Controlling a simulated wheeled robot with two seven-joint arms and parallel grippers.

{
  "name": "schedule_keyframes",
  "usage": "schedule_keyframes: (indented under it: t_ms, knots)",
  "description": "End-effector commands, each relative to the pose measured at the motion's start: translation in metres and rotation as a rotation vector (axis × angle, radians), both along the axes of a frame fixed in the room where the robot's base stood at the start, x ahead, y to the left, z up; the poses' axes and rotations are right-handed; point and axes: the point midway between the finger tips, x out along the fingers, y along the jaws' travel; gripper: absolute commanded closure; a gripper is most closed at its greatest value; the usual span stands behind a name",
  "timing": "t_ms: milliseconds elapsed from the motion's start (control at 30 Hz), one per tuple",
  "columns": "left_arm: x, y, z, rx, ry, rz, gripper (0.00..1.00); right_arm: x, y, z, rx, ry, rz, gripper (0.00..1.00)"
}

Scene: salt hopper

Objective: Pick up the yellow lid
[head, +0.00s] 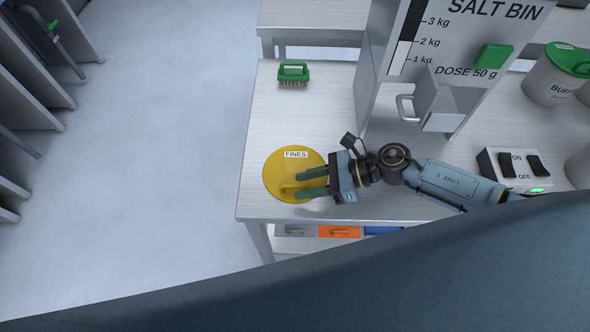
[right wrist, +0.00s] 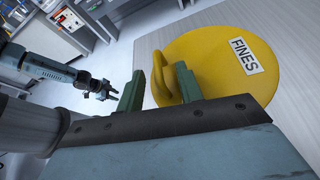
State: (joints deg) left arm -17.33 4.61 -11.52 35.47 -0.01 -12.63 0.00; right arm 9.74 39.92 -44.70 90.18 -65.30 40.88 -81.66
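The round yellow lid (head: 272,166), labelled FINES, lies on the left front part of the light table; it also shows in the right wrist view (right wrist: 215,60). Its raised yellow handle (right wrist: 160,76) stands up near one edge. My right gripper (head: 313,182) comes in from the right over the lid. In the right wrist view its two green fingers (right wrist: 160,86) are apart, with the handle between them and gaps on both sides. My left gripper (right wrist: 108,91) shows small at the left of the right wrist view, its fingers apart and empty, away from the lid.
A green brush (head: 293,74) lies behind the lid. The salt bin (head: 455,45) with its metal scoop-like drawer (head: 440,103) stands to the right, near a switch box (head: 512,168) and a green-lidded tub (head: 553,80). Coloured drawers (head: 339,231) sit below the table. Floor lies open left.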

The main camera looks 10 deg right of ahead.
Motion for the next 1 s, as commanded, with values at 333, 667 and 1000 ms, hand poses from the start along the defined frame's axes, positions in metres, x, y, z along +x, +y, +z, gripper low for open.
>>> schedule_keyframes:
  t_ms: [333, 667, 1000]
  knots:
    - [0.0028, -0.0002, 0.001, -0.001, -0.004, 0.0, 0.67, 0.0014, 0.0114, -0.006, -0.001, 0.002, 0.001, 0.64]
    - [0.0032, -0.0003, 0.001, 0.0, -0.005, 0.001, 0.67, 0.0013, 0.0113, -0.0058, 0.0, 0.002, 0.0, 1.0]
    - [0.0034, -0.0003, 0.0012, 0.0, -0.005, 0.002, 0.67, 0.0014, 0.0111, -0.0046, 0.0, 0.002, 0.0, 1.0]
